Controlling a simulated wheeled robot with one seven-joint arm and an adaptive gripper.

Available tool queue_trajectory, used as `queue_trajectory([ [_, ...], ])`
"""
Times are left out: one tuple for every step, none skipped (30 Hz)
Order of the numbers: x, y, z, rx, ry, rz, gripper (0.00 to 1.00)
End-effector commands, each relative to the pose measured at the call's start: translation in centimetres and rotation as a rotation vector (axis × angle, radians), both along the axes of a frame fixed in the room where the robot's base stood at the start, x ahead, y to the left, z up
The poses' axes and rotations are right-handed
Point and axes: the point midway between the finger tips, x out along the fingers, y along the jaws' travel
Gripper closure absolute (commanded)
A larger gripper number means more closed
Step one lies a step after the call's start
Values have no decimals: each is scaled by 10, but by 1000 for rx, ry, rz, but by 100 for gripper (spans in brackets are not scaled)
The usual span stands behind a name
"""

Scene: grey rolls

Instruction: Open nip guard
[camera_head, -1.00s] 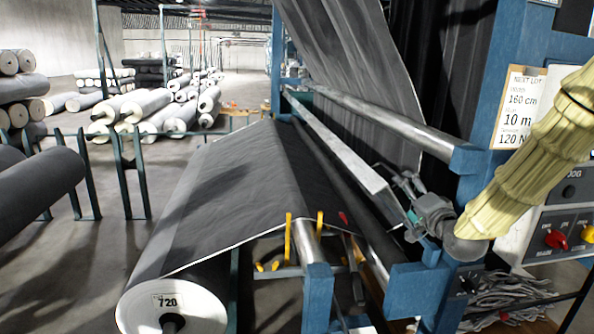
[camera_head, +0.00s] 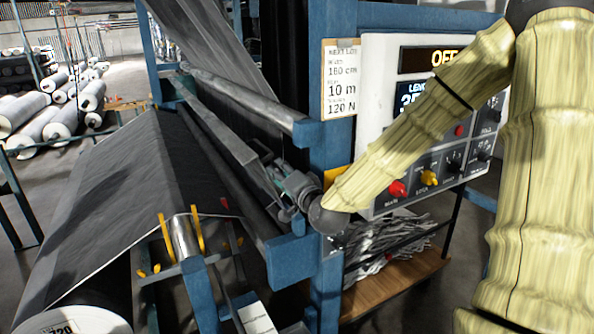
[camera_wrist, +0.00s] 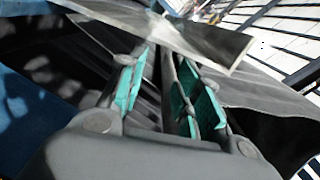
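The nip guard (camera_head: 222,136) appears to be the long pale metal bar along the front of the blue machine frame, below the shiny roller. In the wrist view, a grey plate (camera_wrist: 185,38) that looks like the guard crosses just beyond the fingertips. My gripper (camera_head: 273,183) is at the near right end of the bar. In the wrist view, my gripper (camera_wrist: 164,88) has its teal-padded fingers apart, with dark machine parts behind the gap. I see nothing clearly clamped; contact with the guard cannot be told.
A control panel (camera_head: 440,150) with red and yellow knobs and a display reading OFF stands behind my arm. A paper note (camera_head: 341,80) hangs on the blue post. Dark fabric (camera_head: 125,190) slopes to a roll (camera_head: 75,318) at lower left. A wooden shelf (camera_head: 395,285) sits below the panel.

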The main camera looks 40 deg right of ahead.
Motion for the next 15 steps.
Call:
queue_trajectory([
  [-3,0,2,2,-1,-1,66],
  [-4,0,2,2,0,0,66],
  [-5,-1,2,4,-1,0,66],
  [-7,-2,1,5,-1,1,66],
  [-8,-3,1,7,-1,1,66],
  [-9,-5,0,9,-1,1,66],
  [-10,-7,-1,11,-1,2,66],
  [-11,-9,-1,13,-3,2,66],
  [-13,-13,-3,18,-3,2,66],
  [-15,-16,-4,21,-3,0,66],
  [-16,-19,-5,24,-4,2,66],
  [-18,-23,-6,27,-5,1,66],
  [-20,-25,-7,29,-5,-1,66],
  [-22,-27,-8,31,-5,0,66],
  [-24,-28,-9,33,-6,0,66],
])
